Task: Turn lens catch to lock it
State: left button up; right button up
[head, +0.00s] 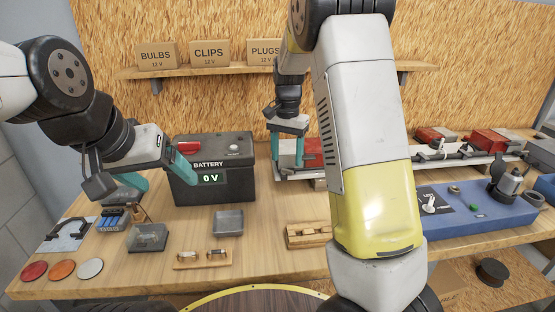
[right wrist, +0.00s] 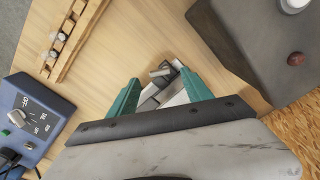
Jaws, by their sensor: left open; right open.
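A red lamp (head: 313,153) sits on a pale metal bar behind my right gripper. My right gripper (head: 287,152) points down at the lamp's left part, its teal fingers apart. In the right wrist view, a small grey lever-like piece (right wrist: 160,74), perhaps the lens catch, lies between the open fingertips (right wrist: 160,86) on a pale metal part (right wrist: 173,98). I cannot tell whether the fingers touch it. My left gripper (head: 157,178) is open and empty, in front of the left side of the battery. My right arm hides part of the bar.
A black battery (head: 225,184) reading 0 V stands left of the lamp. Grey trays (head: 229,222), a wooden fuse holder (head: 203,259) and a wooden block (head: 308,235) lie in front. A blue control box (head: 475,215) and more red lamps (head: 490,140) are at right.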

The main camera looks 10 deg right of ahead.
aim_at(287, 170)
jog(key=shift+f, duration=1.95)
grip_shut()
